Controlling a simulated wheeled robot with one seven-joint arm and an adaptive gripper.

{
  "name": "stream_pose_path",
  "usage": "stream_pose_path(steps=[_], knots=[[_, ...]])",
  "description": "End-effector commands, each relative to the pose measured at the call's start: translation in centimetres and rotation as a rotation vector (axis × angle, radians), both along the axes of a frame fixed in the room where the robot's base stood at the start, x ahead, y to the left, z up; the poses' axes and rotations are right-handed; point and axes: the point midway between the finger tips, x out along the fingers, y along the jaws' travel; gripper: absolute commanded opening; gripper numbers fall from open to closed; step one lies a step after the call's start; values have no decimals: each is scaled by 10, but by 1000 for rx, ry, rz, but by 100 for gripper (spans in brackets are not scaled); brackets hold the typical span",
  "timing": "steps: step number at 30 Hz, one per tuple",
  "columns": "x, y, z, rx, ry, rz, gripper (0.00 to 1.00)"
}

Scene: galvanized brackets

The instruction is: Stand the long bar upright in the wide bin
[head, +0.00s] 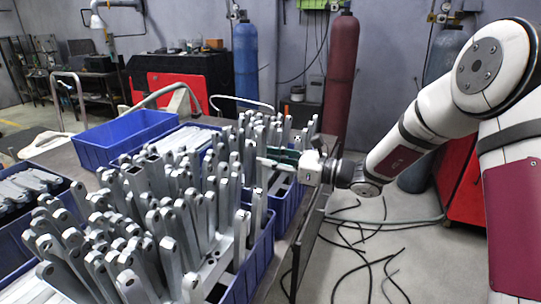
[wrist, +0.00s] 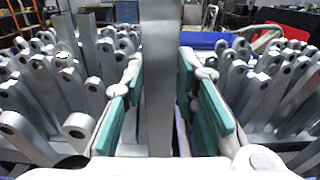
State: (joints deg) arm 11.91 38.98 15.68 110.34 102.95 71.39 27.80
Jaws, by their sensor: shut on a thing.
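My gripper (head: 280,159) reaches in from the right at the level of the bar tops, its fingers pointing left. In the wrist view its green pads (wrist: 165,115) are shut on a long flat grey bar (wrist: 160,75), which stands upright between them and runs out of the top of the picture. The bar's lower end is hidden. In the head view I cannot pick the held bar out from the bars around it. A wide blue bin (head: 262,256) in front is crowded with upright and leaning grey brackets (head: 150,215).
Another blue bin (head: 283,208) with upright bars lies below my gripper. More bars lie in a bin (head: 12,240) at far left. Gas cylinders (head: 342,75) stand behind. Cables cover the floor at right.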

Motion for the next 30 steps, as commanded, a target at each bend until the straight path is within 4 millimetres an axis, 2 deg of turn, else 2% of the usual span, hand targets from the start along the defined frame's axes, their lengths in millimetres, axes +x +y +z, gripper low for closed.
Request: stream_pose_path(steps=[30], knots=[[1, 0, -63, 2, 0, 0, 0]])
